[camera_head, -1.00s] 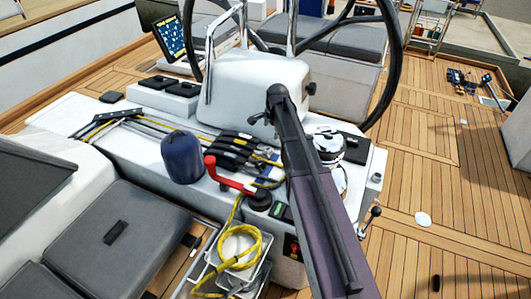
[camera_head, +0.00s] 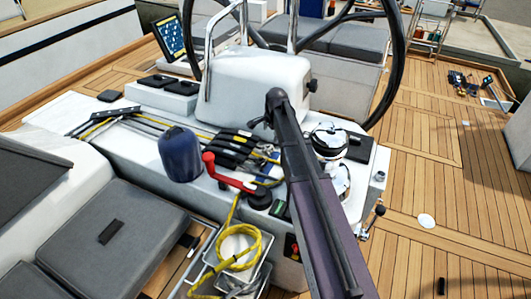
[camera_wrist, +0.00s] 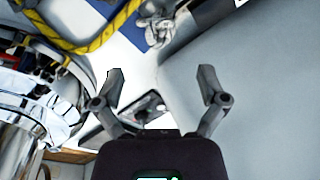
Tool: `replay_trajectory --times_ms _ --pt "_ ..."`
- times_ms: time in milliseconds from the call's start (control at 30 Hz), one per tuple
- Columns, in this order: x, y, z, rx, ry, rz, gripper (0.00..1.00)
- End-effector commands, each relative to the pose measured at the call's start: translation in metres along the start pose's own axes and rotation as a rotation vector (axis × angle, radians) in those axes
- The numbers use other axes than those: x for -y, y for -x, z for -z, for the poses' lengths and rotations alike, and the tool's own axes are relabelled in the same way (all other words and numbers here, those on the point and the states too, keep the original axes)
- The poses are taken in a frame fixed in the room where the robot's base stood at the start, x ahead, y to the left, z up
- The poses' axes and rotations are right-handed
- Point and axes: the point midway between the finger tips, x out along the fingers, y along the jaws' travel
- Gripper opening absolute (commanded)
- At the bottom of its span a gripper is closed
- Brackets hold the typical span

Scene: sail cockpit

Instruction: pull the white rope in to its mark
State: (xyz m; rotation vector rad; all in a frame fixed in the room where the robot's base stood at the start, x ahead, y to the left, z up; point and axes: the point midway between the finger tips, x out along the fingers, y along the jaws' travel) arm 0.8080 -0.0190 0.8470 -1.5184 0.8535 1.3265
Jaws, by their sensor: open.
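My gripper shows in the wrist view (camera_wrist: 161,76) with its two fingers apart and nothing between them. Pale surfaces lie beyond it. A pale grey-white, knotted-looking piece of rope (camera_wrist: 157,28) lies ahead of the fingers at the top; it looks apart from them. I cannot tell for sure that it is the white rope. No mark on it can be made out. In the head view my arm crosses the console, and the gripper's fingers cannot be made out there. Several thin lines (camera_head: 150,121) run along the console to the black clutches (camera_head: 235,150).
A yellow rope hangs in a coil (camera_head: 237,247) and shows in the wrist view (camera_wrist: 103,32). A blue-covered drum (camera_head: 180,154), red handle (camera_head: 228,176) and chrome winch (camera_head: 328,141) stand on the console. The steering wheel (camera_head: 397,55) rises behind. Teak deck at right is mostly clear.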

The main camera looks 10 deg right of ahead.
Motion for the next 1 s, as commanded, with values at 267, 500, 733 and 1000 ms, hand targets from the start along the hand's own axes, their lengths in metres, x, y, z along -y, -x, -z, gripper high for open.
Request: replay_trajectory --times_ms 267,500,733,1000 --pt "-0.001 -0.026 0.0 0.0 0.0 0.0 0.92" --pt "-0.001 -0.044 0.001 0.0 -0.001 0.0 0.92" --pt "-0.001 -0.062 0.001 0.0 -0.001 0.0 0.92" --pt "-0.001 -0.082 0.001 0.0 -0.001 0.0 0.92"
